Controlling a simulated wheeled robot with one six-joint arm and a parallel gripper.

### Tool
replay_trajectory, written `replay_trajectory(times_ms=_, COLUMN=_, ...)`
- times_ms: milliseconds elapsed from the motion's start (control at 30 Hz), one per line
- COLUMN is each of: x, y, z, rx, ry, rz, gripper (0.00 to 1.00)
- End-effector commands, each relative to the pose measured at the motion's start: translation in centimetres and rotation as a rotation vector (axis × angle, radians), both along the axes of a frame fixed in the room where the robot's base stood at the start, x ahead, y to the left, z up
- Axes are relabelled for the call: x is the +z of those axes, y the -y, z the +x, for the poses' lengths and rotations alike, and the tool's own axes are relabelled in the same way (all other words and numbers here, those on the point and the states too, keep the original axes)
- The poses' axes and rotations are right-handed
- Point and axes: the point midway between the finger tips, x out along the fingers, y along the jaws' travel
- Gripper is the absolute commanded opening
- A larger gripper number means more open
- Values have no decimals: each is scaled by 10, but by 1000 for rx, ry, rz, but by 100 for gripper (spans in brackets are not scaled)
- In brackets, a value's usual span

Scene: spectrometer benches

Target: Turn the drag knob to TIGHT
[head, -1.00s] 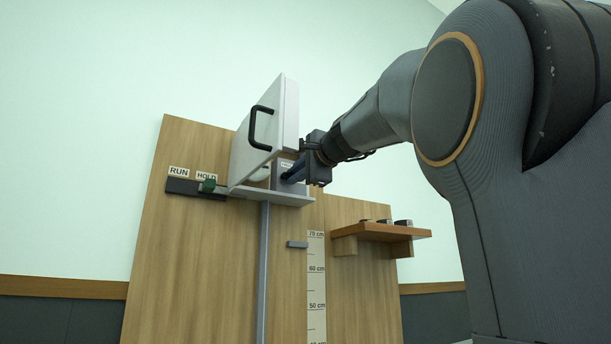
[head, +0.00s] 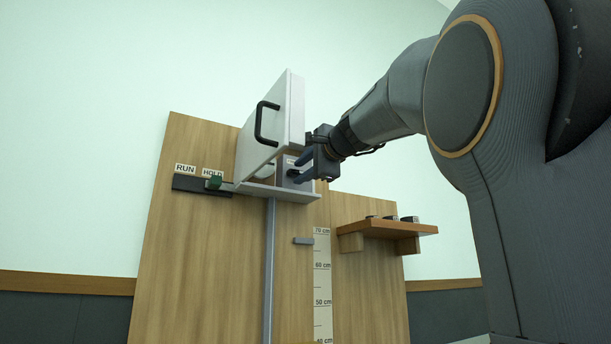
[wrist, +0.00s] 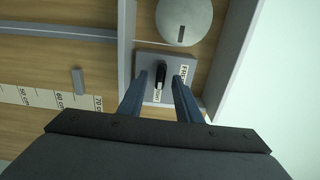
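The drag knob (wrist: 160,76) is a black elongated knob on a small grey plate (wrist: 149,61). In the wrist view its long side runs up and down the picture, with a light mark near the lower end, by a small label (wrist: 157,97) that seems to read TIGHT. A second label (wrist: 184,73), apparently FREE, is to its right. My gripper (head: 299,171) is open, with its blue fingers apart on either side of the knob; it also shows in the wrist view (wrist: 160,78). I see gaps between knob and fingers.
A raised white door with a black handle (head: 262,124) stands left of my gripper, above a grey ledge (head: 285,193). A green-knobbed slider (head: 214,182) sits by HOLD. A wooden shelf (head: 385,229) with small dark items is at right. A round pale disc (wrist: 184,20) is near the knob.

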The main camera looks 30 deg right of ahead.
Motion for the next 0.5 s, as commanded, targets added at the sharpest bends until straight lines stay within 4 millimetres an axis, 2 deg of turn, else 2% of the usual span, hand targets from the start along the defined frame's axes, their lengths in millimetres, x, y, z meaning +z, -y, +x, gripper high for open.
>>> replay_trajectory(times_ms=300, x=-3, y=4, z=-50, rx=-4, ry=1, rz=-1, gripper=31)
replay_trajectory(times_ms=500, x=-2, y=3, z=-65, rx=-2, ry=0, rz=1, gripper=31)
